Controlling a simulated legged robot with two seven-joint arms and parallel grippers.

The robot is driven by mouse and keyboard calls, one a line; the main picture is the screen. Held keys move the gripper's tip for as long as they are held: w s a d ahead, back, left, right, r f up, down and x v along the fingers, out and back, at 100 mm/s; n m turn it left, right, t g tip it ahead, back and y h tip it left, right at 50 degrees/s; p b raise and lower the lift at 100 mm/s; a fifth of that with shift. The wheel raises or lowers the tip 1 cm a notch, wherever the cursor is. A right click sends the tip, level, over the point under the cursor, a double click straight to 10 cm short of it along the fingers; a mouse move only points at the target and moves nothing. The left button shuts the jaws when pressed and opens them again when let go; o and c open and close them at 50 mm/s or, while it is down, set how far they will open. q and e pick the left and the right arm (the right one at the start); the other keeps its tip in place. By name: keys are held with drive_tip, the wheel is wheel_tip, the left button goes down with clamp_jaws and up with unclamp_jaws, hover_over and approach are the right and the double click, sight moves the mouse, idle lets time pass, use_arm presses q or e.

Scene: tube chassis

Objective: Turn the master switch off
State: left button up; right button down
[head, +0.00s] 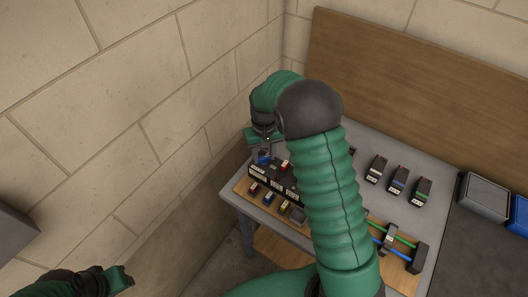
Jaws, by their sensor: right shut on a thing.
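A black switch block (267,177) with white labels stands on a wooden board at the table's left end. A small blue switch part (264,158) sits at the block's left end, and a red part (284,165) stands to its right. I cannot tell by its marking which one is the master switch. My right gripper (263,147) reaches down at the block's left end and is shut on the blue part; its fingertips are small and partly hidden. My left gripper (122,280) is at the bottom left, away from the table; its opening is unclear.
Several small coloured parts (269,197) sit along the board's front. Three dark modules (398,181) stand on the grey table (360,135). A rack with green and blue tubes (402,242) is at the right front. Stone walls close off the left and back.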

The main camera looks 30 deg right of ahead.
drive_tip(key=m, duration=0.1)
drive_tip(key=m+p, duration=0.1)
drive_tip(key=m, duration=0.1)
drive_tip(key=m+p, duration=0.1)
drive_tip(key=m, duration=0.1)
drive_tip(key=shift+w+r, duration=0.2)
drive_tip(key=shift+r, duration=0.1)
drive_tip(key=shift+m+p, duration=0.95)
drive_tip(key=shift+m, duration=1.45)
drive_tip(key=shift+d+f, duration=0.1)
drive_tip(key=c, duration=1.1)
unclamp_jaws()
drive_tip(key=shift+c, duration=0.2)
drive_tip(key=o, duration=0.3)
drive_tip(key=shift+f, duration=0.15)
